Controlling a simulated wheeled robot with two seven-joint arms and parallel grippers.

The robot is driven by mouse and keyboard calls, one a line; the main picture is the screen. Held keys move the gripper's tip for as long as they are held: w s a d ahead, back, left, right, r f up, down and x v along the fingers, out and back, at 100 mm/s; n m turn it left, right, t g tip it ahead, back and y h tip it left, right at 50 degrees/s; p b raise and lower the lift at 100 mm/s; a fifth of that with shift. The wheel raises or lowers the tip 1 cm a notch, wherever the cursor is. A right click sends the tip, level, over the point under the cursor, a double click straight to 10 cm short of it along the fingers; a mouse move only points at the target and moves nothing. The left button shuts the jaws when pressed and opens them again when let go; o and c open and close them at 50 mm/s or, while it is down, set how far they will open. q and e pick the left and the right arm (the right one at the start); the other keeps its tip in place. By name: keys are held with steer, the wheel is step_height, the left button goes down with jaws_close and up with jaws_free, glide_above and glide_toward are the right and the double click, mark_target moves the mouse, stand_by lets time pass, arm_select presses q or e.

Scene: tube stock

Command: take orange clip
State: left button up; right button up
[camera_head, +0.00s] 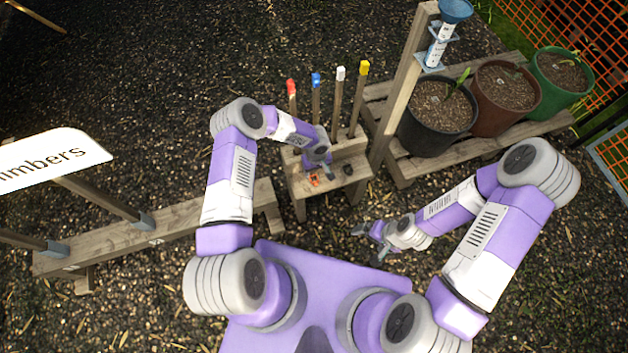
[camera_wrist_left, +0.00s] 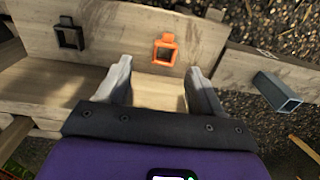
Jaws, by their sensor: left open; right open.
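The orange clip (camera_head: 314,181) is a small square frame on the front part of a low wooden bench (camera_head: 324,187). In the left wrist view the orange clip (camera_wrist_left: 164,41) shows just past the fingertips, roughly between them and a little above. My left gripper (camera_head: 319,168) is over the bench beside the clip, and its two fingers (camera_wrist_left: 159,68) are apart with nothing between them. My right gripper (camera_head: 367,244) is open and empty, low in front of the bench to the right.
A black clip (camera_head: 347,169) sits on the same bench, also in the left wrist view (camera_wrist_left: 68,37). Stakes with red, blue, white and yellow (camera_head: 363,68) tops stand behind. A post (camera_head: 400,90) and pots stand right. A grey-blue square tube (camera_wrist_left: 280,94) shows in the wrist view.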

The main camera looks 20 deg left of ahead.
mark_target(314, 181)
arm_select(q)
steer(key=f, duration=0.2)
steer(key=f+b, duration=0.1)
steer(key=f, duration=0.1)
steer(key=f+b, duration=0.1)
steer(key=f, duration=0.1)
steer(key=shift+s+a, duration=0.2)
steer(key=shift+a, duration=0.15)
steer(key=shift+r, duration=0.1)
steer(key=c, duration=1.1)
